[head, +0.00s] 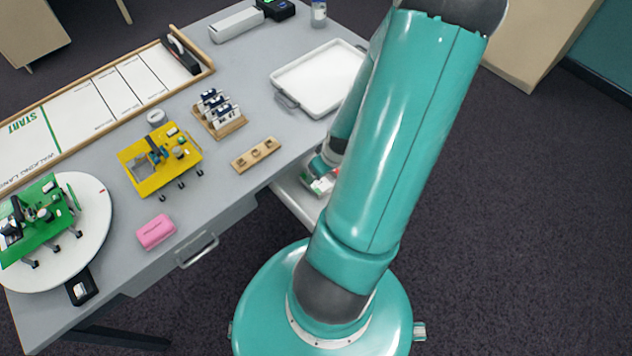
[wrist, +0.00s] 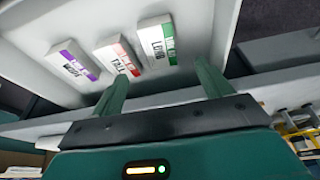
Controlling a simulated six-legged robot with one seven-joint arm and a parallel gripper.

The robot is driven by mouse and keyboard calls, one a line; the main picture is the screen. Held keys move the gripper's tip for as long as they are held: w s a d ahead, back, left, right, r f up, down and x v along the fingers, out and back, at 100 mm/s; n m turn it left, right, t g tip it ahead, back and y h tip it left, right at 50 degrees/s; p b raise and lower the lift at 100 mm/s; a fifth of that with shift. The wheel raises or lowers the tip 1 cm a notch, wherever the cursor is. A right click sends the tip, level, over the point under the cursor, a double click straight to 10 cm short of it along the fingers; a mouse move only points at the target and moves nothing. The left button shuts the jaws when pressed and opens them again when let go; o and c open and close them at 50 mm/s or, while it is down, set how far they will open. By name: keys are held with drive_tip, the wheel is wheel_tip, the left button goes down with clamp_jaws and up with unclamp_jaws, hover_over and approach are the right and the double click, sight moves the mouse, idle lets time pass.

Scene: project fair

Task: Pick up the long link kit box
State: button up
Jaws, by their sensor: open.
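The long link kit box (wrist: 155,47) is white with a green end band and lettering that seems to read LONG. It lies in an open, light-coloured drawer (head: 290,200), rightmost of three boxes in the wrist view. My gripper (wrist: 163,72) is open and empty, its two fingers pointing toward the boxes. The long box lies ahead of the gap between the fingers, with no visible contact. In the head view, my arm hides most of the gripper and the drawer; a bit of the boxes' green and red shows beside it.
A red-banded box (wrist: 120,58) lies close beside the long one, and a purple-banded box (wrist: 74,62) farther left. The desk (head: 215,190) above the drawer holds a yellow model (head: 160,165), a pink block (head: 156,232) and a white tray (head: 318,80). Floor at right is clear.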

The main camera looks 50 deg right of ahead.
sight(316, 180)
drive_tip(key=shift+x, duration=5.35)
drive_tip(key=shift+w+d+f, duration=0.15)
drive_tip(key=shift+w, duration=0.05)
drive_tip(key=c, duration=1.1)
